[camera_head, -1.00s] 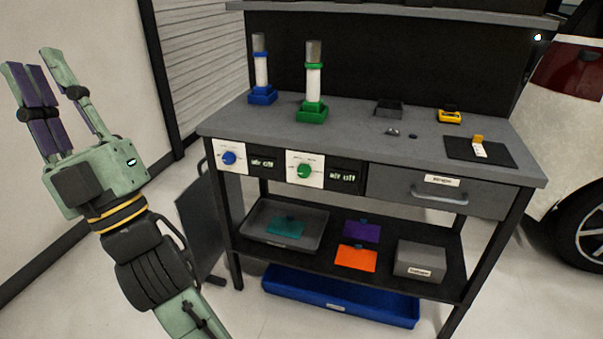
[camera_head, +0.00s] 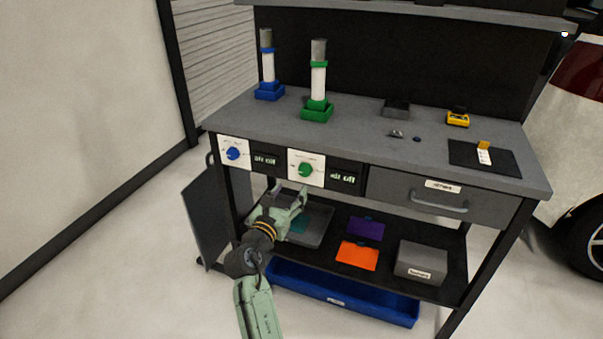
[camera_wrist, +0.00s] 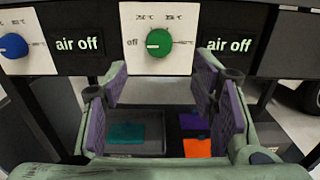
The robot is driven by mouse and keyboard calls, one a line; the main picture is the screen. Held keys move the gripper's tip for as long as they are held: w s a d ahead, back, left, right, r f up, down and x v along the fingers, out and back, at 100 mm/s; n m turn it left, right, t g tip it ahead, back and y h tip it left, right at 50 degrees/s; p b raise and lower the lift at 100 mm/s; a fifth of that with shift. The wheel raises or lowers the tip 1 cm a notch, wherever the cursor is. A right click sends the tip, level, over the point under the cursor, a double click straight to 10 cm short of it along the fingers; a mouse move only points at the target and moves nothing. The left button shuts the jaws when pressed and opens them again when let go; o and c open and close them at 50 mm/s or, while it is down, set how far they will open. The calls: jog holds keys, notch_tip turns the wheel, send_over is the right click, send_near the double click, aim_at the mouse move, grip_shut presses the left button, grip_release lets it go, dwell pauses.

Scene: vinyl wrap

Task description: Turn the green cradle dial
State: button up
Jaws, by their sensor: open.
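The green dial (camera_head: 306,170) sits on a white panel on the bench front, below the green cradle (camera_head: 317,111), which holds an upright white and grey cylinder. In the wrist view the green dial (camera_wrist: 159,42) is above and between my fingers, with "off" to its left, temperature marks above it and "air off" on the display beside it. My gripper (camera_head: 292,197) is open and empty, just below and in front of the dial panel. In the wrist view the fingers of my gripper (camera_wrist: 163,85) are spread wide, apart from the dial.
A blue dial (camera_head: 233,153) is left of the green one. Below are a grey tray (camera_head: 318,237) with a teal piece, purple (camera_head: 365,229) and orange (camera_head: 357,255) pieces, and a grey box (camera_head: 421,262). A drawer (camera_head: 440,194) is at right.

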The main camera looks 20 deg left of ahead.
aim_at(303, 172)
jog(key=w+p, duration=0.1)
jog(key=w, duration=0.8)
jog(key=shift+w+d, duration=0.15)
jog(key=shift+w, duration=0.1)
jog(key=c, duration=1.2)
jog(key=shift+o, duration=0.2)
